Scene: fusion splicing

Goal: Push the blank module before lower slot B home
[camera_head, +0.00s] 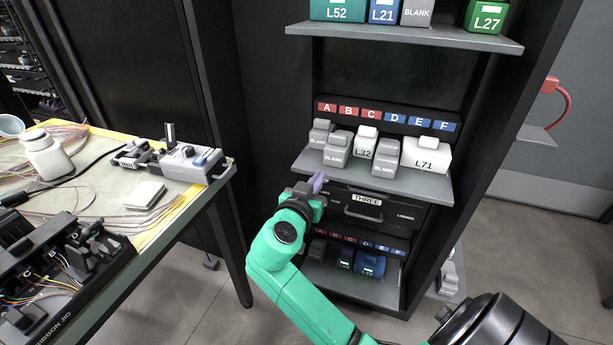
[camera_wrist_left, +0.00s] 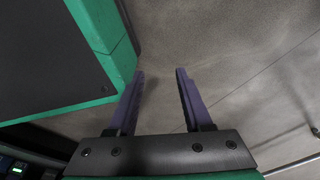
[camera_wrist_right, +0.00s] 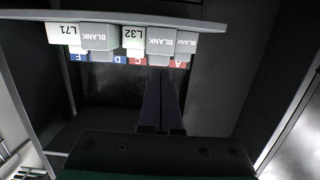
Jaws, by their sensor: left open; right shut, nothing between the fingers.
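A grey blank module (camera_head: 338,150) stands on the middle shelf in front of the B label, further forward than the blank module (camera_head: 320,132) by A. It also shows in the right wrist view (camera_wrist_right: 160,41), which looks upside down. My right gripper (camera_head: 318,182) is shut and empty, at the left front of the middle shelf, apart from the module as far as I can tell. Its fingers (camera_wrist_right: 160,82) show in the right wrist view and partly cover the label strip. My left gripper (camera_wrist_left: 160,82) is open and empty above the floor.
On the same shelf (camera_head: 400,186) stand L32 (camera_head: 365,142), another forward blank (camera_head: 385,161) and L71 (camera_head: 425,154). A drawer marked THREE (camera_head: 365,211) and a lower bay (camera_head: 352,285) lie below. A workbench (camera_head: 200,186) with tools stands at left.

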